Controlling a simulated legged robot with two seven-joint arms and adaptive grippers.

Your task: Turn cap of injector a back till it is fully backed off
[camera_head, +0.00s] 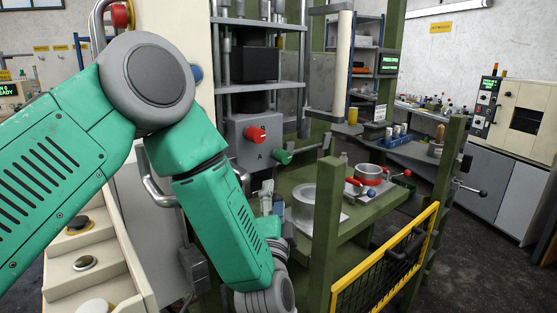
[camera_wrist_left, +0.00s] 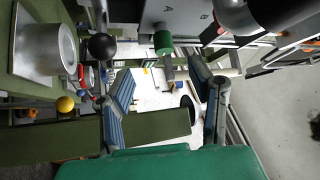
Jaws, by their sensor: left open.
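The grey injector box (camera_head: 254,140) carries the letter A and a red knob (camera_head: 256,134). A green cap (camera_head: 283,157) sticks out at its lower right. In the left wrist view the green cap (camera_wrist_left: 162,42) lies ahead, between the lines of my fingers, below the grey box (camera_wrist_left: 185,15). My left gripper (camera_head: 270,195) is below the cap in the head view, partly hidden by my forearm. In the left wrist view the gripper (camera_wrist_left: 163,76) is open, blue pads apart, with nothing between them. The cap's thread is not visible. My right gripper is not in view.
A green bench (camera_head: 345,222) holds a metal pot (camera_head: 304,205) and a red-rimmed vessel (camera_head: 369,174). A green post (camera_head: 326,215) and yellow-framed guard (camera_head: 385,265) stand in front. A black ball (camera_wrist_left: 102,46) is near my left finger in the wrist view.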

